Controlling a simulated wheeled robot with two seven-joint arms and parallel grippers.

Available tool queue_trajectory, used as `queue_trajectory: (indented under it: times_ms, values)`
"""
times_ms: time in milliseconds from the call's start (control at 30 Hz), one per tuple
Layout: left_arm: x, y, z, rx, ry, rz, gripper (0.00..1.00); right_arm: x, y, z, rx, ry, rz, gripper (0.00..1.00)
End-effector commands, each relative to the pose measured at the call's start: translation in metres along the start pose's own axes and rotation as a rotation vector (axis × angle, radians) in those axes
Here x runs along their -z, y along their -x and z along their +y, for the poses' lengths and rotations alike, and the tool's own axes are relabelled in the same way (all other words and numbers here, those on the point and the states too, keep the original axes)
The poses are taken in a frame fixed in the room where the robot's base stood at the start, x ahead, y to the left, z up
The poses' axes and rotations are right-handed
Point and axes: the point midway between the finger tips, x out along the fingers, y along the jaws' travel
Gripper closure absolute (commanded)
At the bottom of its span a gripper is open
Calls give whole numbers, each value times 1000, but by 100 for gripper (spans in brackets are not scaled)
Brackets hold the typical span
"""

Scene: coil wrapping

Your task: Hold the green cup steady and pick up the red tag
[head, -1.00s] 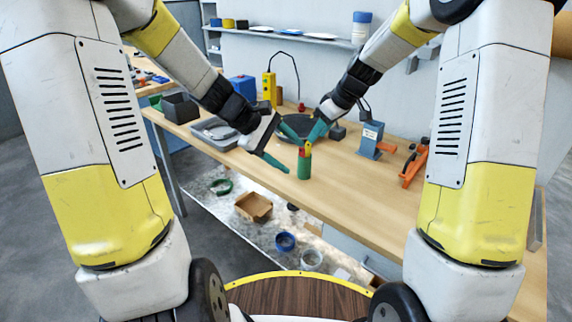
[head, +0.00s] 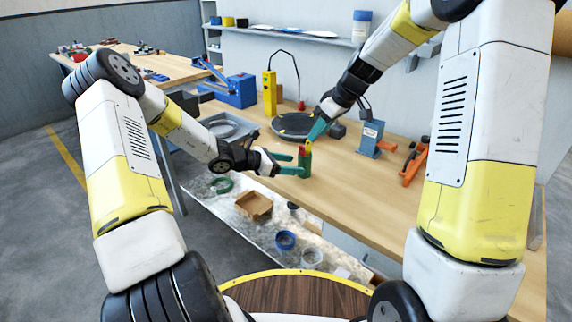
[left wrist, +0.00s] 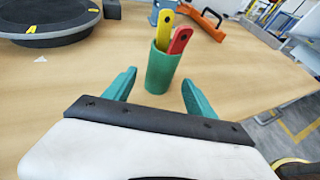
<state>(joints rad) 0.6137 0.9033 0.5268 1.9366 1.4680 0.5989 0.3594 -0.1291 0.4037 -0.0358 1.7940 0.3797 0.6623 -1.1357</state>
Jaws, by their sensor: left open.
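The green cup (head: 305,165) stands upright on the wooden table near its front edge. It also shows in the left wrist view (left wrist: 160,72). The red tag (left wrist: 180,41) and a yellow tag (left wrist: 165,28) stick up out of the cup, leaning at its rim. My left gripper (head: 295,165) is open and low at the cup's left. In the left wrist view its teal fingers lie on either side of the cup, with gaps to both. My right gripper (head: 318,131) points down just above and behind the tags; I cannot make out its finger gap.
A dark round turntable (head: 283,133) lies behind the cup. A blue block stand (head: 370,138) and an orange clamp (head: 414,157) are to the right. A yellow control box (head: 269,92) stands at the back. A grey tray (head: 227,127) lies left. The table right of the cup is bare.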

Motion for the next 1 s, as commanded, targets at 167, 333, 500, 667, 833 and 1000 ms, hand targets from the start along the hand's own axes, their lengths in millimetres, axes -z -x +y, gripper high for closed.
queue_trajectory:
  times_ms: [167,333,500,667,833,1000]
  values:
    - [0,-30,-1,3,-1,0,35,0,0,0,0,0,0,64]
    - [0,-50,0,2,-3,1,35,0,0,0,0,0,0,64]
    - [0,-58,-1,2,-3,1,35,0,0,0,0,0,0,64]
    - [0,-58,-1,2,-3,1,35,0,0,0,0,0,0,64]
    - [0,-58,-1,1,-3,1,53,0,0,0,0,0,0,64]
    - [0,-58,0,1,-3,1,86,0,0,0,0,0,0,64]
